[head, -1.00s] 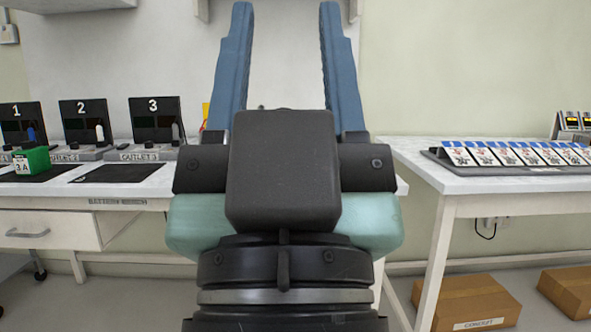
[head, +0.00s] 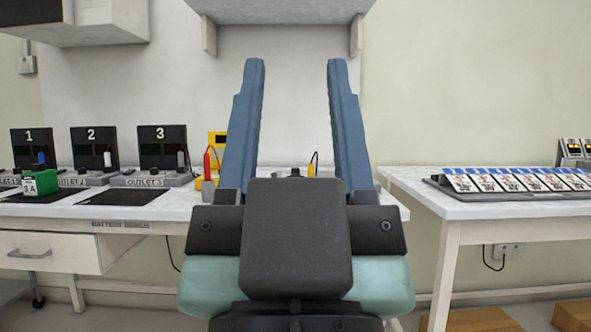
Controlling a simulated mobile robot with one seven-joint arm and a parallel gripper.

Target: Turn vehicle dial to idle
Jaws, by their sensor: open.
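My gripper (head: 296,66) is open and empty, its two blue fingers pointing up in front of the camera. A small dark knob-like part (head: 295,172) shows low between the fingers, on or just above the left table. I cannot tell whether it is the vehicle dial, and no dial marking is readable. My gripper's body hides the table area just below it.
Outlet stations 1 (head: 36,148), 2 (head: 95,148) and 3 (head: 163,148) stand on the left table (head: 150,209), with a green block (head: 42,189) before them. Cards (head: 515,180) lie on the right table.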

